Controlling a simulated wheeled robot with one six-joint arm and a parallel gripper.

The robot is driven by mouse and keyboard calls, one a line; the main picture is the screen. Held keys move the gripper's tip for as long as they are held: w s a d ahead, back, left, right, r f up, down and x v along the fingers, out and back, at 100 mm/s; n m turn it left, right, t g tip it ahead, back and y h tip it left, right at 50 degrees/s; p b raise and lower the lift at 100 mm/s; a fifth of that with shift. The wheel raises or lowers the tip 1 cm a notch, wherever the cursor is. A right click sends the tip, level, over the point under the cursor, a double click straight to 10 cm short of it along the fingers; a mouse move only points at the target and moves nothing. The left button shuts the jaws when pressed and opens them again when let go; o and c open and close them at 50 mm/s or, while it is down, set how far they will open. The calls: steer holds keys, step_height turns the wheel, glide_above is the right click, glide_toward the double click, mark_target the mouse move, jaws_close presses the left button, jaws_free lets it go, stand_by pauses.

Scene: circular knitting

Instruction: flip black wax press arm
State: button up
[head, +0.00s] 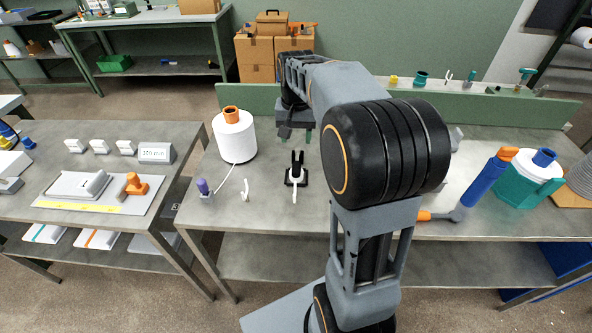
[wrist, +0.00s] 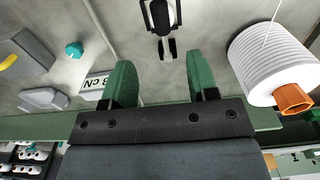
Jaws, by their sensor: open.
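The black wax press (head: 297,175) stands on the middle table, right of the white yarn cone. It has a dark base, and its black arm stands up with a forked top. It also shows in the wrist view at the top edge (wrist: 160,16), with its prongs pointing toward my gripper and its upper part cut off by the frame. My gripper (head: 297,132) is behind the press in the head view, fingers apart and empty. In the wrist view its two green fingers (wrist: 158,72) are spread, with a gap between them and the press prongs.
The white yarn cone (head: 234,138) with an orange top stands left of the press, its yarn running forward. A purple-topped piece (head: 203,188) and a small white hook (head: 246,190) are near the front edge. My arm covers much of the table to the right.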

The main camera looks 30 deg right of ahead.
mark_target(296, 168)
step_height(296, 168, down, 13)
steer(key=shift+r+b, duration=0.1)
steer(key=shift+b, duration=0.2)
steer(key=shift+c, duration=0.3)
jaws_close()
stand_by(0.3)
